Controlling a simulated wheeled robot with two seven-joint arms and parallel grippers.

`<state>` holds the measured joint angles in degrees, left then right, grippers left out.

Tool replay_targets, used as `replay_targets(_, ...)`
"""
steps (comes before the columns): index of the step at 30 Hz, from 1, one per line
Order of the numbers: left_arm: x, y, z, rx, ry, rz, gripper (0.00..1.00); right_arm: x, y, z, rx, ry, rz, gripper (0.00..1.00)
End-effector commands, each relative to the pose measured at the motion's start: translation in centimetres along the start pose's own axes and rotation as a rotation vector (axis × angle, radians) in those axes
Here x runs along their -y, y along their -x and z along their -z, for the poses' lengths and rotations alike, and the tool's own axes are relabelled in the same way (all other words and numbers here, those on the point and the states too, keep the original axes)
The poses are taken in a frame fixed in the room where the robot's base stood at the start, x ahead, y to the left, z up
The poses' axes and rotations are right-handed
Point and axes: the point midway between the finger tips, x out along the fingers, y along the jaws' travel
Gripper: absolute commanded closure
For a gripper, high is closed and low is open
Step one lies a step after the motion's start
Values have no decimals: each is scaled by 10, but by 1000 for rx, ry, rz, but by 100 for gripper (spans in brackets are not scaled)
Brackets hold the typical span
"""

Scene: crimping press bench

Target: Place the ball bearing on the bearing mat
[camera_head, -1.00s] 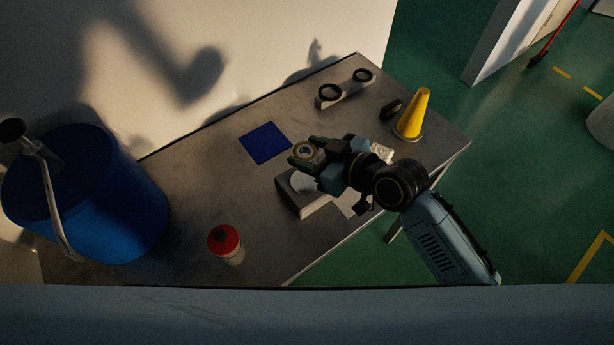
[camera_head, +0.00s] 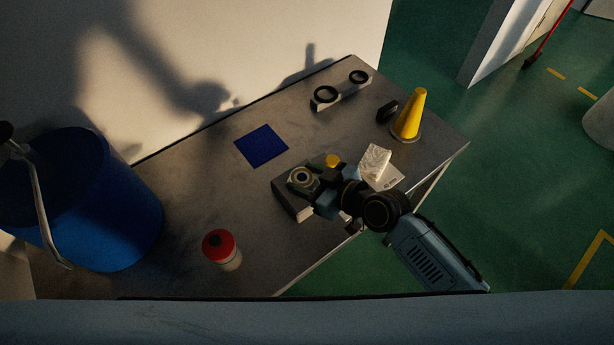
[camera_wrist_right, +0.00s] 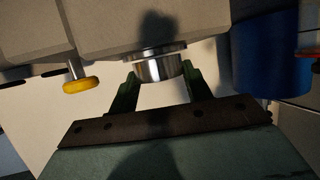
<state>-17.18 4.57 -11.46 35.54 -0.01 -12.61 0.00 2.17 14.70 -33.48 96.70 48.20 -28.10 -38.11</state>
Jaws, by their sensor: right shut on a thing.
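The ball bearing (camera_head: 300,175), a silver ring, is held in my right gripper (camera_head: 302,178) in the head view. In the right wrist view, the bearing (camera_wrist_right: 160,68) sits between the two green fingers of the gripper (camera_wrist_right: 160,82), which is shut on it. The bearing mat (camera_head: 261,146) is a flat dark-blue square on the bench, bare, beyond and left of the gripper. The gripper is over a grey block (camera_head: 284,201); whether the bearing touches the block cannot be told. My left gripper is out of view.
A yellow knob (camera_head: 332,160) is right beside the gripper. A red-capped bottle (camera_head: 221,248) stands at the front left and a blue bin (camera_head: 100,215) at the left. A yellow cone (camera_head: 409,115) and a holder with black rings (camera_head: 341,92) stand farther back. Bench around the mat is clear.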

Motion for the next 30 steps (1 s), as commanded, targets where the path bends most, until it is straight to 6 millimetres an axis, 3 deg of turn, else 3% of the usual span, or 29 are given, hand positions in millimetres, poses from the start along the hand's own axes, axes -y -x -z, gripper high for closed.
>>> replay_targets(2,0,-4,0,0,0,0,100,0,-2,-3,-1,1,0,79)
replay_targets(3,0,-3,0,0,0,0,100,0,-1,-3,1,0,0,46)
replay_targets(7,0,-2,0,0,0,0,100,0,-1,-2,1,0,0,30)
replay_targets(19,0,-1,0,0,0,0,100,0,-1,-2,0,-4,0,30)
replay_targets(23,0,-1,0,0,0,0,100,0,19,-4,3,4,0,30)
replay_targets(30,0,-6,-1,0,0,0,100,0,72,-8,5,3,0,30)
